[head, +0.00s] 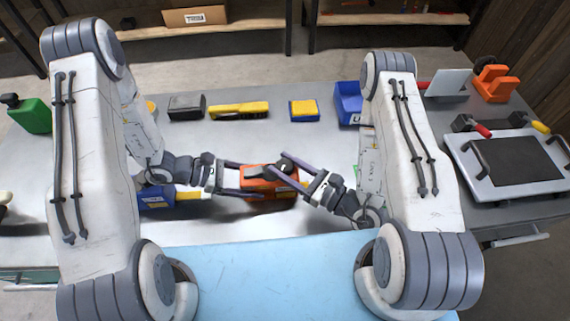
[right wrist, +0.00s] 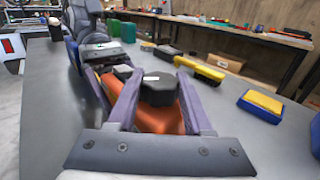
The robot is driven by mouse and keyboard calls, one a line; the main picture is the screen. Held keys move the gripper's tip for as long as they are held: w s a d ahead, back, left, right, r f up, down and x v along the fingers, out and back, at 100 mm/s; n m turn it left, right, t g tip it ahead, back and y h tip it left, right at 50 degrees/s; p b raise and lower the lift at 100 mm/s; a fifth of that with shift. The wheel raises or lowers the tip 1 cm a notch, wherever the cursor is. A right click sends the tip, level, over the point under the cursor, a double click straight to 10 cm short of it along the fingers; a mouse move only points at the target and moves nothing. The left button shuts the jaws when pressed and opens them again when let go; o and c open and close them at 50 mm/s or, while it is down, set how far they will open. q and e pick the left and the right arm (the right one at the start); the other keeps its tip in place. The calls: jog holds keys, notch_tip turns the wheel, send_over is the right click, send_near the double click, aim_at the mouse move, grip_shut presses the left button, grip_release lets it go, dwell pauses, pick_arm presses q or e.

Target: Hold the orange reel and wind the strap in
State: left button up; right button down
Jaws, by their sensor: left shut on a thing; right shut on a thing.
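The orange reel (head: 268,191) sits on the grey table in the middle of the head view, between my two grippers. My left gripper (head: 250,180) comes in from the left and is shut on the reel's orange body. My right gripper (head: 281,167) comes in from the right and is shut on the dark knob (right wrist: 159,88) on top of the reel. In the right wrist view the knob stands between the two fingers, with the orange body (right wrist: 160,122) below it. I cannot make out the strap; the fingers hide part of the reel.
A yellow brush (head: 240,109), a dark box (head: 187,106), a blue and yellow sponge (head: 304,110) and a blue bin (head: 348,102) stand behind. A green can (head: 31,115) is at far left. A white-framed panel (head: 515,160) lies at right. A light blue surface (head: 270,275) is in front.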

jog(key=shift+c, duration=1.5)
grip_release()
jog(key=shift+w+n+g+y, duration=0.15)
jog(key=shift+n+g+y, duration=0.7)
jog(key=shift+g, duration=0.25)
jog(key=n+g+y, duration=0.2)
jog(key=n+g, duration=0.2)
jog(key=g, duration=0.1)
jog(key=n+g, duration=0.2)
jog(key=g, duration=0.2)
jog(key=n+g, duration=0.3)
jog(key=g, duration=0.1)
jog(key=shift+y, duration=0.35)
jog(key=shift+d+n+g, duration=0.15)
jog(key=shift+n+g, duration=0.2)
jog(key=shift+g, duration=0.35)
jog(key=v, duration=1.1)
jog(key=shift+d+r, duration=0.2)
jog(key=shift+d, duration=0.2)
